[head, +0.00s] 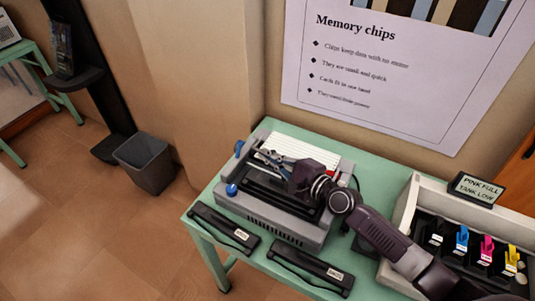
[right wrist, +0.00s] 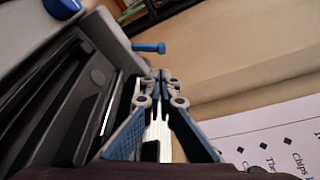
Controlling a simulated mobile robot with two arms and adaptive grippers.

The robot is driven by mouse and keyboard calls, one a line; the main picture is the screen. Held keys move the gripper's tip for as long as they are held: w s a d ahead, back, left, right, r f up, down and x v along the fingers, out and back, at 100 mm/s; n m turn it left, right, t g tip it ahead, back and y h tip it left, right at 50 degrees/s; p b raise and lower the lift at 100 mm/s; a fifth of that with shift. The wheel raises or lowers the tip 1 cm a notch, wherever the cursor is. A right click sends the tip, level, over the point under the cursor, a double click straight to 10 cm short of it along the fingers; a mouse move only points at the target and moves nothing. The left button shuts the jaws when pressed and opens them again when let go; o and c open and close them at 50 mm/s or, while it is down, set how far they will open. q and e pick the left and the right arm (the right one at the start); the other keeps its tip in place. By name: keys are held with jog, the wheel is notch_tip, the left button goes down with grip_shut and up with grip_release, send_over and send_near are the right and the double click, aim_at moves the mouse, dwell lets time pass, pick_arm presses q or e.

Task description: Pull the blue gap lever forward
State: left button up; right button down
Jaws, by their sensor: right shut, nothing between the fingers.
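A grey dot-matrix-style printer (head: 270,226) stands on the green table. The blue gap lever (head: 239,148) sticks up at its back left corner. In the right wrist view the lever (right wrist: 149,48) is a blue peg with a round end, just beyond my fingertips. My right gripper (head: 259,156) reaches over the printer from the right, to the right of the lever. In the wrist view its fingertips (right wrist: 161,74) are together with nothing between them, and appear apart from the lever. My left gripper is not in view.
A blue round knob (head: 231,189) sits on the printer's left side, nearer the front. Two black cartridges (head: 225,228) (head: 310,270) lie at the table's front. An ink tank unit (head: 408,203) stands at right. A wall poster (head: 400,80) hangs behind. A bin (head: 147,163) stands at left.

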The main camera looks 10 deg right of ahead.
aim_at(239, 149)
jog(key=x, duration=0.7)
jog(key=shift+w+a+f+b, duration=0.1)
jog(key=shift+w+f+b, duration=0.05)
jog(key=shift+b, duration=0.25)
